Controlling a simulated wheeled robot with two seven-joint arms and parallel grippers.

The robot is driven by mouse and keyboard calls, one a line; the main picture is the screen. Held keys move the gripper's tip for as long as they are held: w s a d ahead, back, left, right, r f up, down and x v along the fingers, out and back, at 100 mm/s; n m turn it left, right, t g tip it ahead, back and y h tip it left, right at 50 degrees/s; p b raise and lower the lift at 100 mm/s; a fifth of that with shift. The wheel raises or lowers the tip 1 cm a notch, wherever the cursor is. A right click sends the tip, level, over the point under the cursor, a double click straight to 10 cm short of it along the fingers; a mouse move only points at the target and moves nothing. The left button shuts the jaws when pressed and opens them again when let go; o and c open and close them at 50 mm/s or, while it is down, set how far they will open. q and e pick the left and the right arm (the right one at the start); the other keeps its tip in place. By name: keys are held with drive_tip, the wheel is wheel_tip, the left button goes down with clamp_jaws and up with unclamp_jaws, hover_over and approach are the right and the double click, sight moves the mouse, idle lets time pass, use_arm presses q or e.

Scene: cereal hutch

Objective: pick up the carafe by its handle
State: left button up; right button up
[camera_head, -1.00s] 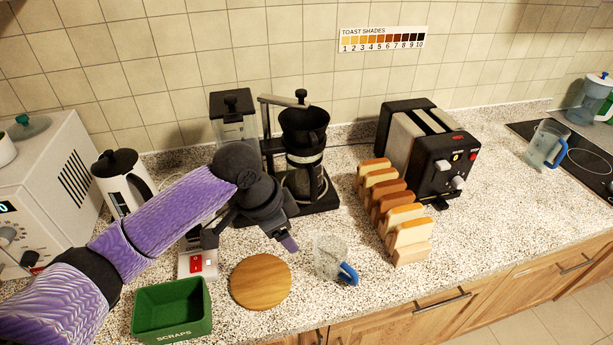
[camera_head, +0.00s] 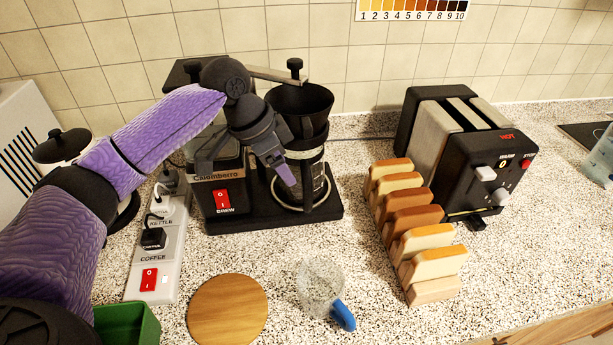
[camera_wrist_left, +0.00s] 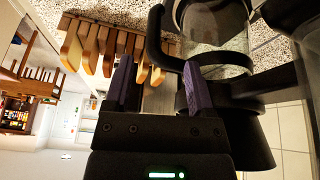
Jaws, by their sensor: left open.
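The glass carafe (camera_head: 312,184) stands on the base of the black coffee maker (camera_head: 222,222), under the black filter cone (camera_head: 300,104). My right gripper is not in view.
A toast rack (camera_head: 412,222) and a black toaster (camera_head: 470,150) stand to the right. A glass with a blue handle (camera_head: 322,285) and a round wooden board (camera_head: 228,310) are in front. A switch strip (camera_head: 158,250) and a green bin (camera_head: 128,325) are at left.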

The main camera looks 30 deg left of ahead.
sight(305, 195)
use_arm(q)
drive_tip(key=x, duration=0.3)
drive_tip(key=b+x, duration=0.1)
drive_tip(key=x, duration=0.1)
drive_tip(key=d+b+x, duration=0.1)
drive_tip(key=x, duration=0.2)
drive_tip(key=shift+d+f, duration=0.1)
drive_tip(key=shift+f, duration=0.15)
drive_tip(key=shift+c, duration=0.2)
drive_tip(key=shift+r, duration=0.1)
clamp_jaws()
idle(0.6)
